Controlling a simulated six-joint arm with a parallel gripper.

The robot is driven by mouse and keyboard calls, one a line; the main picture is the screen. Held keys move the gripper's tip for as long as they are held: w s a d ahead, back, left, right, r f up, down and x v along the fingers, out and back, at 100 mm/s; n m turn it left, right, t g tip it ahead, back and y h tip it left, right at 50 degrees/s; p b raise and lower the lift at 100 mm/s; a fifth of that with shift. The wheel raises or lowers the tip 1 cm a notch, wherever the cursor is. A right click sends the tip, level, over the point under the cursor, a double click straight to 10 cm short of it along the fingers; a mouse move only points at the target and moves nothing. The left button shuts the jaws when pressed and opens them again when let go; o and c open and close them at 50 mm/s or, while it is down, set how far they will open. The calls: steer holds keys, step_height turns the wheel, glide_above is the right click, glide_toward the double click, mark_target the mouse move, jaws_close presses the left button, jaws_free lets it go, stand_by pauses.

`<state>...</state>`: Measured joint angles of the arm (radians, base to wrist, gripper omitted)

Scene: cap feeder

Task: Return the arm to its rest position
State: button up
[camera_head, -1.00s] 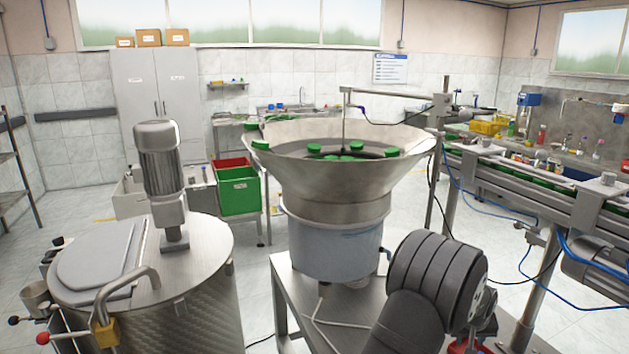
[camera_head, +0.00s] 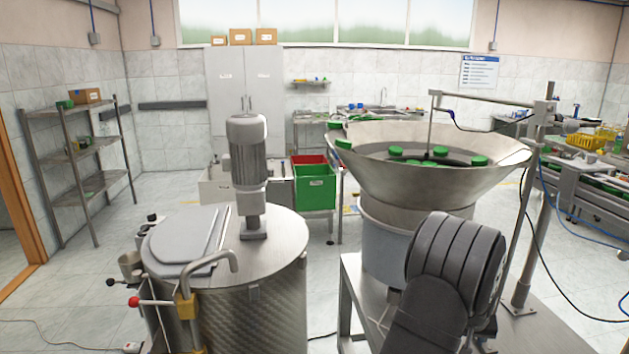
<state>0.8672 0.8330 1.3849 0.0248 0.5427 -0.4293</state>
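My arm shows at the lower right as a dark grey ribbed joint, in front of the feeder's stand. My gripper is not in the picture, so its fingers and anything in them are hidden from me. The cap feeder's metal bowl (camera_head: 400,180) stands behind and above my arm. Several green caps (camera_head: 479,160) lie in the bowl and near its rim.
A steel tank (camera_head: 260,300) with a motor (camera_head: 247,150) on its lid stands left of my arm. A conveyor (camera_head: 585,200) runs at the right edge. Red and green bins (camera_head: 314,195) stand behind. A shelf rack (camera_head: 85,165) is at the far left. Open floor lies between rack and tank.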

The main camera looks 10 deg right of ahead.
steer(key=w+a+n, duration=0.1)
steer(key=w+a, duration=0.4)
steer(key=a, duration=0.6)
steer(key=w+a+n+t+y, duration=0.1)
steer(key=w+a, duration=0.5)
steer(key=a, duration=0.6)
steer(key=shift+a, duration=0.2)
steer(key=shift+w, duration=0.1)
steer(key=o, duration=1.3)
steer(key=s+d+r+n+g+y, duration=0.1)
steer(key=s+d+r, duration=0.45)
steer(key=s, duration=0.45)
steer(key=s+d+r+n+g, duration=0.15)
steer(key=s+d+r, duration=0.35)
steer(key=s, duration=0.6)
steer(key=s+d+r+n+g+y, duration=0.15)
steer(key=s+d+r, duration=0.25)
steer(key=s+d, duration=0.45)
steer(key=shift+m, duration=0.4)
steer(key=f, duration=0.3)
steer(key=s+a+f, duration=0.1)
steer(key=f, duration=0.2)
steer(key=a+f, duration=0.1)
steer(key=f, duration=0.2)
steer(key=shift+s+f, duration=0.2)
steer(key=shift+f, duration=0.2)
